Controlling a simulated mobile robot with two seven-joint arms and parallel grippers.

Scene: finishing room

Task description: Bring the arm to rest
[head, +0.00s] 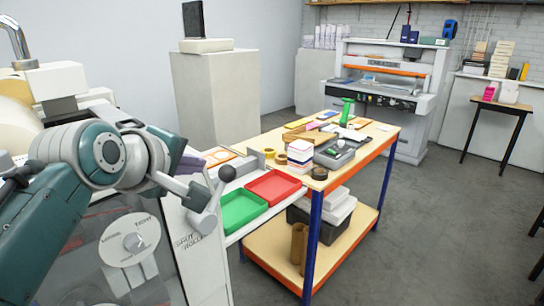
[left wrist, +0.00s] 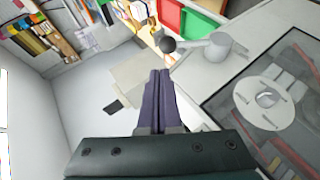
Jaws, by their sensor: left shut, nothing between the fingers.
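My left arm (head: 75,155) comes in from the left in the head view, bent, with its wrist in front of a machine. My left gripper (head: 190,162) is partly hidden behind the wrist links, and only a bit of its purple fingers shows. In the left wrist view the two purple fingers of the gripper (left wrist: 160,73) lie together, shut, with nothing between them. My right gripper is in neither view.
A grey lever with a black ball knob (head: 227,173) stands close to the left gripper. The machine's dial (head: 136,243) is below the arm. Green (head: 242,212) and red (head: 273,188) trays sit beside a cluttered workbench (head: 378,131).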

